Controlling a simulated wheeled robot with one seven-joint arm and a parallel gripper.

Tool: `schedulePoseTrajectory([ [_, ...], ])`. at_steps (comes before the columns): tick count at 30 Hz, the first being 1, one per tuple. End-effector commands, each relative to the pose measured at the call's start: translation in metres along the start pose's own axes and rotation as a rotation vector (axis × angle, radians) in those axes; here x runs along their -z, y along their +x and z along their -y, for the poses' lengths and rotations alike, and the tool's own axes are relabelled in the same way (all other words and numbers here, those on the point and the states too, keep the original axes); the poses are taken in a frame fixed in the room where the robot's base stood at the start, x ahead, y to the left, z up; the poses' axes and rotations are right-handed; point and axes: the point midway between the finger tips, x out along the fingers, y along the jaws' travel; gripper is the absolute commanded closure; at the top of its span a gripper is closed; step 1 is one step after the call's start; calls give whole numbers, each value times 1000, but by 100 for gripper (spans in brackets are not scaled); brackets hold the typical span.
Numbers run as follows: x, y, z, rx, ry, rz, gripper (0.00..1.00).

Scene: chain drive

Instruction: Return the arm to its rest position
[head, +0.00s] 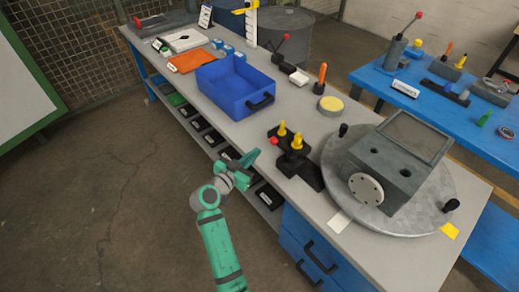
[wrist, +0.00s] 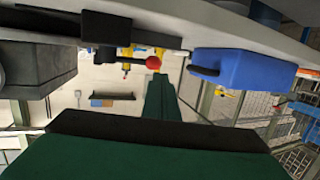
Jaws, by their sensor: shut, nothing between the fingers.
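My green arm rises from the bottom of the head view beside the long grey workbench (head: 250,135). My gripper (head: 252,157) is at the bench's front edge, left of the black fixture with yellow knobs (head: 290,150). It is shut and empty. In the wrist view the green and black gripper parts (wrist: 160,120) fill the lower middle, and the bench shows tilted along the top.
A blue bin (head: 225,95) stands on the bench. A round metal turntable (head: 340,165) with a grey housing (head: 400,160) is at the right. Blue drawers (head: 310,255) sit below the bench. A second blue table (head: 380,80) stands behind. The floor at left (head: 90,200) is clear.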

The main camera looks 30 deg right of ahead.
Motion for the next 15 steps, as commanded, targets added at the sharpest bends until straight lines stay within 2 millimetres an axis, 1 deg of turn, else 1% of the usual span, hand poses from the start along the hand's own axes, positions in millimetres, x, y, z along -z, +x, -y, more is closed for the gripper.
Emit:
schedulePoseTrajectory([
  [1,-1,-11,1,1,0,0,100],
  [6,0,-43,4,0,0,0,100],
  [12,-1,-70,8,3,-1,0,100],
  [15,-1,-76,10,6,-1,0,100],
])
